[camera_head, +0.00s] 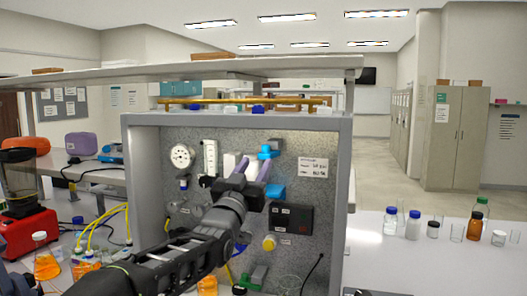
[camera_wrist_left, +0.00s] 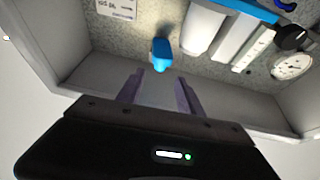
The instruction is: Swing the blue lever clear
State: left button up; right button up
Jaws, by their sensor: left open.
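The blue lever (camera_head: 268,152) sits high on the grey speckled panel (camera_head: 334,140), left of a white label. In the left wrist view, which shows the rig upside down, the blue lever (camera_wrist_left: 161,54) lies just beyond my left fingertips, in line with the gap between them. My left gripper (camera_head: 253,168) is open and reaches into the rig from the lower left; it also shows in the wrist view (camera_wrist_left: 160,84). No contact with the lever is visible. The arm hides part of the panel and the white cylinders (camera_wrist_left: 203,27). My right gripper is not in view.
The rig's frame (camera_head: 147,180) surrounds the panel, with a shelf (camera_head: 200,70) above. A dial gauge (camera_head: 181,157), a black box (camera_head: 291,218) and another blue part (camera_head: 275,191) crowd the panel. Bottles (camera_head: 413,225) stand right; flasks and yellow tubes (camera_head: 100,225) left.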

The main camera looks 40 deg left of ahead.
aim_at(264, 150)
pick_arm(q)
jog(key=p+x, duration=0.3)
jog(key=x, duration=0.2)
jog(key=shift+w+a+r, duration=0.1)
jog(key=shift+w+r, duration=0.05)
jog(key=shift+r, duration=0.05)
jog(key=shift+w+a+r, duration=0.15)
jog(key=shift+w+a, duration=0.05)
jog(key=shift+w, duration=0.45)
jog(key=shift+c, duration=0.4)
grip_shut()
